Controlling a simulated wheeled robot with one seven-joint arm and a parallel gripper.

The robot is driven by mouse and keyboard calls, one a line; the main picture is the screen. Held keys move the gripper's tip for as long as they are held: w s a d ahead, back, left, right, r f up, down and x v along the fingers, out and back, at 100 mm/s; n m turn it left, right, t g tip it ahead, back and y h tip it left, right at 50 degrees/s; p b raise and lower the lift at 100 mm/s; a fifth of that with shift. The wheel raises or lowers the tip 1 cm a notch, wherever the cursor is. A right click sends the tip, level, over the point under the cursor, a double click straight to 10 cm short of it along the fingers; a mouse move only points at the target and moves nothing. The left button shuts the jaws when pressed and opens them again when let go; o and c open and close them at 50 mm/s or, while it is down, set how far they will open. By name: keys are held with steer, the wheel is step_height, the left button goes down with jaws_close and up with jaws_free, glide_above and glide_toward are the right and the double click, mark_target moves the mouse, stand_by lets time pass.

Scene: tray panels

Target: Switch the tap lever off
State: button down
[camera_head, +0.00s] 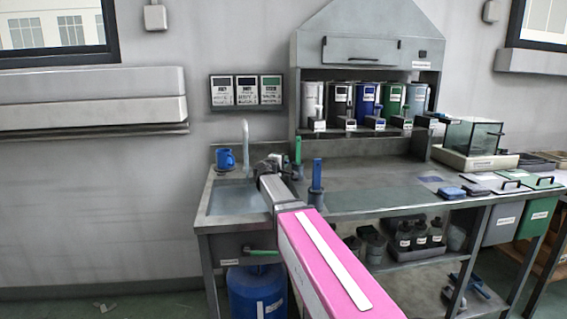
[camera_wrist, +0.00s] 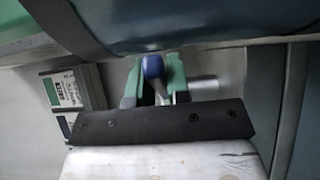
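In the head view the tap's pale curved spout (camera_head: 245,138) rises behind the sink (camera_head: 228,199). My gripper (camera_head: 266,166) is at the end of my arm, just right of the spout, and hides the tap's base. In the wrist view a blue rounded tip on a grey stem, apparently the tap lever (camera_wrist: 153,67), sits between the green fingers of my gripper (camera_wrist: 154,88). The fingers stand apart on either side of it. I cannot tell whether they touch it. The lever does not show clearly in the head view.
A blue mug (camera_head: 226,160) stands left of the spout. Upright blue (camera_head: 317,174) and green (camera_head: 298,150) handles stand right of my gripper. A green handle (camera_head: 260,253) is on the bench front, above a blue barrel (camera_head: 257,292). Wall cards (camera_head: 246,91) hang behind.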

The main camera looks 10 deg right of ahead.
steer(key=shift+a+m+g+h, duration=0.6)
steer(key=shift+m+g+h, duration=0.3)
steer(key=shift+g+h, duration=0.15)
steer(key=shift+s+a+m+g+h, duration=0.3)
steer(key=shift+m+g+h, duration=0.3)
steer(key=shift+g+h, duration=0.05)
steer(key=c, duration=1.1)
jaws_free()
steer(key=v, duration=1.1)
steer(key=shift+o, duration=0.3)
